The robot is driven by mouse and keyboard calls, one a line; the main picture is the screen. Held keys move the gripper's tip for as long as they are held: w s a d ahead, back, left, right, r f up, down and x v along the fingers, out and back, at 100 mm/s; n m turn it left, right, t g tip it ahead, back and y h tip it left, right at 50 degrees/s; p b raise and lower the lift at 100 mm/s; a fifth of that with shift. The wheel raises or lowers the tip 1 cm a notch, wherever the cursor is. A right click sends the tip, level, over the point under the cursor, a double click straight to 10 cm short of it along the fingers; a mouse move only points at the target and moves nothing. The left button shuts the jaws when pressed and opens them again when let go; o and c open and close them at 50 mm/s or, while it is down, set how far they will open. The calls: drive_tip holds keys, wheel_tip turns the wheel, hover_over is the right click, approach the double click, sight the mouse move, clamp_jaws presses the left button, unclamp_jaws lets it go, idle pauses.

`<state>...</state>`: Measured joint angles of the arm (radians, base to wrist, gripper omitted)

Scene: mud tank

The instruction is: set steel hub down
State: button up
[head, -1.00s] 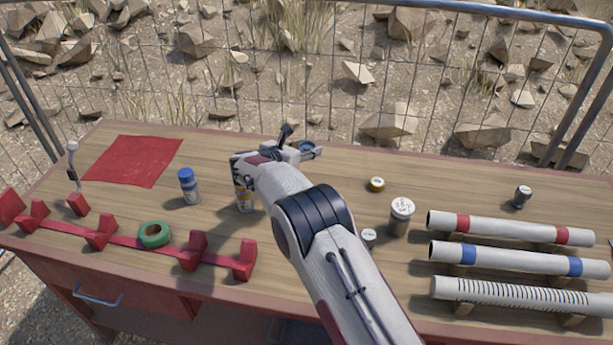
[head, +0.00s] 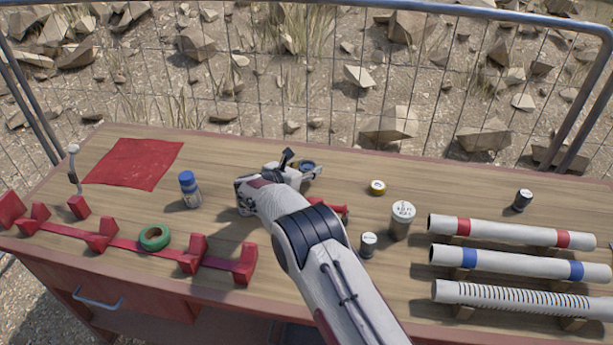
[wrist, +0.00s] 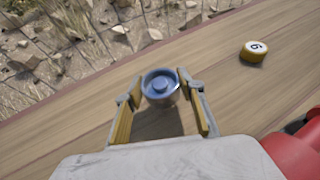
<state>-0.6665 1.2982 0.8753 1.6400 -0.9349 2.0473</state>
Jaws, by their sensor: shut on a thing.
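The steel hub (wrist: 161,85) is a round, bluish metal piece with a raised centre, held between the two fingers of my gripper (wrist: 165,97) in the wrist view. In the head view my gripper (head: 302,172) is over the back middle of the table, with the hub (head: 307,164) at its fingertips. A dark shadow lies near the hub on the wood; I cannot tell whether its underside touches the table (head: 235,150).
A yellow-sided cap (head: 377,187) lies right of the hub. A red object (head: 335,207) shows beside my arm. Wood behind the cap is clear.

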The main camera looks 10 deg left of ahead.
sight(306, 183)
drive_tip(key=shift+f, duration=1.6)
drive_tip(key=shift+f, duration=0.15)
drive_tip(key=o, duration=1.4)
drive_tip(key=shift+f, duration=0.1)
drive_tip(key=shift+s+r, duration=0.1)
drive_tip(key=shift+r, duration=0.1)
drive_tip(key=shift+v, duration=5.95)
drive_tip(key=shift+r, duration=0.1)
